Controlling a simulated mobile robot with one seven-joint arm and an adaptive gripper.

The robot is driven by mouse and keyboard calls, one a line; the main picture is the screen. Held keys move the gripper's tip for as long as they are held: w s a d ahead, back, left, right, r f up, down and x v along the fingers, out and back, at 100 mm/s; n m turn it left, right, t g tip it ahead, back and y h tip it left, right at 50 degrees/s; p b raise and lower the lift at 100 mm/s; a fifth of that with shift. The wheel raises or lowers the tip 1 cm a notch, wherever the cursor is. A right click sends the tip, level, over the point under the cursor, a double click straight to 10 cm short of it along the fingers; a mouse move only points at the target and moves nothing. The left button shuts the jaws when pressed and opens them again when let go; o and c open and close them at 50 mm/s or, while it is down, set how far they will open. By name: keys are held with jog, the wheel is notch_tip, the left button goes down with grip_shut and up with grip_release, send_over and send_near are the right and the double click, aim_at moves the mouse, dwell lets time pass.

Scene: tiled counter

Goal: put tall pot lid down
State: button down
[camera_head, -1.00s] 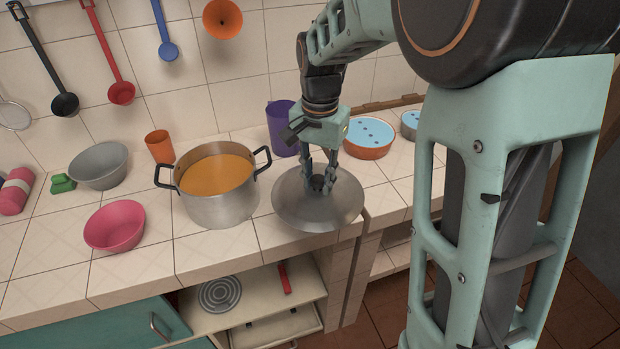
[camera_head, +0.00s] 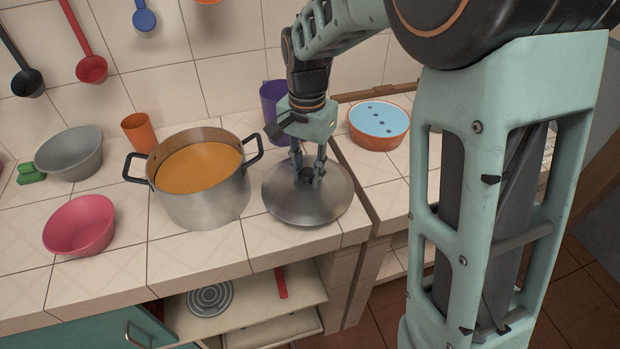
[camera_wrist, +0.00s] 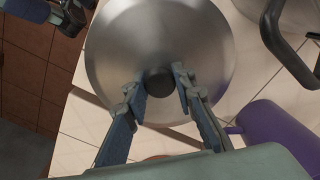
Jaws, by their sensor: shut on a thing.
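The tall pot lid (camera_head: 325,207) is a round grey metal disc with a dark knob. It is at the right end of the tiled counter, right of the pot, level or nearly so. I cannot tell whether its rim touches the tiles. My gripper (camera_head: 308,176) points down from above, shut on the knob. In the wrist view the lid (camera_wrist: 190,45) fills the upper middle, and the fingers (camera_wrist: 160,88) flank its black knob. The tall pot (camera_head: 207,208) stands uncovered, with orange contents and two black handles.
A purple cup (camera_head: 271,99) stands close behind my gripper. An orange bowl with a blue top (camera_head: 378,126) is at the right. A pink bowl (camera_head: 78,226), grey bowl (camera_head: 69,155) and orange cup (camera_head: 138,131) are left. The counter's front edge (camera_head: 300,257) lies just before the lid.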

aim_at(308, 172)
jog(key=shift+f+b, duration=0.5)
jog(key=shift+f, duration=0.6)
jog(key=shift+s, duration=0.1)
jog(key=c, duration=1.6)
grip_release()
jog(key=shift+f, duration=0.15)
notch_tip(308, 172, up, 12)
jog(key=shift+r+p, duration=0.2)
jog(key=shift+p, duration=0.45)
